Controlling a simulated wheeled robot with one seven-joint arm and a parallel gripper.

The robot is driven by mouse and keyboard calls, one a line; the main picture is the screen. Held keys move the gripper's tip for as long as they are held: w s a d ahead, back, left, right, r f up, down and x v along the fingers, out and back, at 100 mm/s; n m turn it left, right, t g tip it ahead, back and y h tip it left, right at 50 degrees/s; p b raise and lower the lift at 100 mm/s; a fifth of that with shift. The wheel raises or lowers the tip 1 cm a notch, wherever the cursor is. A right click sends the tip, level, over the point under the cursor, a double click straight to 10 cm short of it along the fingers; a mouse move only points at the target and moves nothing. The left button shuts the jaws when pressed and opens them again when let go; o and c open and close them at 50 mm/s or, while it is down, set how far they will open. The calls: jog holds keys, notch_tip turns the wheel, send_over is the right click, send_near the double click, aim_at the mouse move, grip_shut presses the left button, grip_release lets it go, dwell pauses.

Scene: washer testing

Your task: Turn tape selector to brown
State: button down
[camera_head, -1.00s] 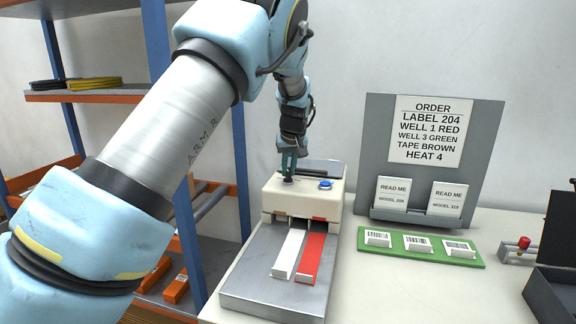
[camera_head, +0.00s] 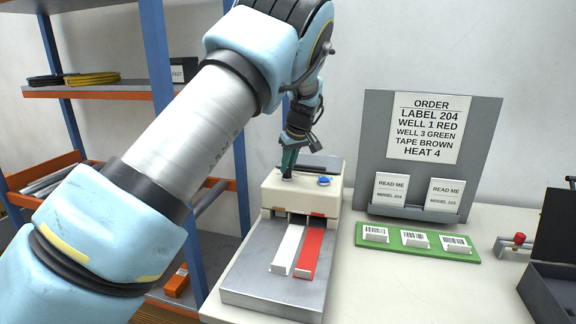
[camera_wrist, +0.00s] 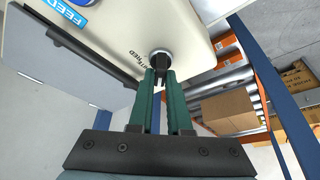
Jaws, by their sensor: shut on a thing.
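The tape machine (camera_head: 277,205) is a cream box on a grey metal base (camera_head: 275,284) at the table's left side. A white strip (camera_head: 287,250) and a red strip (camera_head: 308,253) come out of its front. My gripper (camera_head: 289,167) points down at the machine's top left. In the wrist view my gripper's green fingers (camera_wrist: 159,86) are shut on the small dark selector knob (camera_wrist: 160,58). Lettering beside the knob is partly readable. A blue button (camera_head: 324,181) sits to the knob's right. The order sign (camera_head: 428,128) reads "TAPE BROWN".
A green tray (camera_head: 418,243) with several barcode labels lies right of the machine. A grey stand (camera_head: 484,117) holds two "READ ME" cards. A dark open box (camera_head: 553,284) is at the far right. A blue-post shelf (camera_head: 168,110) stands at left.

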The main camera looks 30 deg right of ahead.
jog(key=c, duration=0.9)
grip_release()
jog(key=shift+o, duration=0.2)
jog(key=b+v, duration=0.3)
jog(key=v, duration=0.7)
jog(key=shift+r, duration=0.4)
jog(key=shift+s, duration=0.1)
jog(key=w+a+f+g, duration=0.1)
jog(key=a+f, duration=0.3)
jog(key=a, duration=1)
jog(key=w+a+f+g, duration=0.1)
jog(key=a+f, duration=0.2)
jog(key=a, duration=1.1)
jog(key=s+a+f+m, duration=0.1)
jog(key=s+a+f, duration=0.2)
jog(key=s+a, duration=0.5)
jog(key=s+a+f+g, duration=0.1)
jog(key=s+a+f, duration=0.2)
jog(key=s+a, duration=0.6)
jog(key=shift+a+m, duration=0.35)
jog(key=shift+m, duration=0.05)
